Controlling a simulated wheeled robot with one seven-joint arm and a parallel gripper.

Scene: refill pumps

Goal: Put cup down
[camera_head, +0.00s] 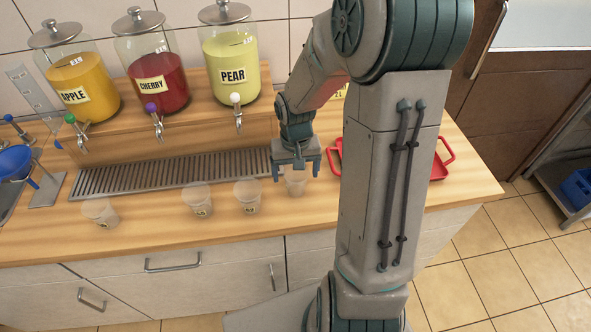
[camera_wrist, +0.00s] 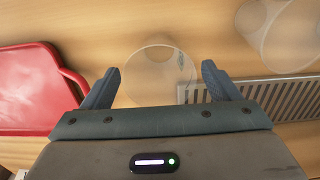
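A clear plastic cup (camera_head: 296,184) is upright at the right end of the row of cups and appears to stand on the wooden counter. My gripper (camera_head: 297,170) is above it, pointing down, with one finger on each side. In the wrist view the cup (camera_wrist: 155,75) sits between the spread fingertips, with a small gap at each side. The gripper is open and not closed on the cup. The cup's contact with the counter is not clearly visible.
Three more clear cups (camera_head: 247,197) stand to the left along the counter (camera_head: 240,228). Behind are a metal drip grate (camera_head: 160,173) and apple (camera_head: 82,85), cherry (camera_head: 155,80) and pear (camera_head: 232,65) dispensers. A red tray (camera_wrist: 35,90) lies to the right, partly behind my arm.

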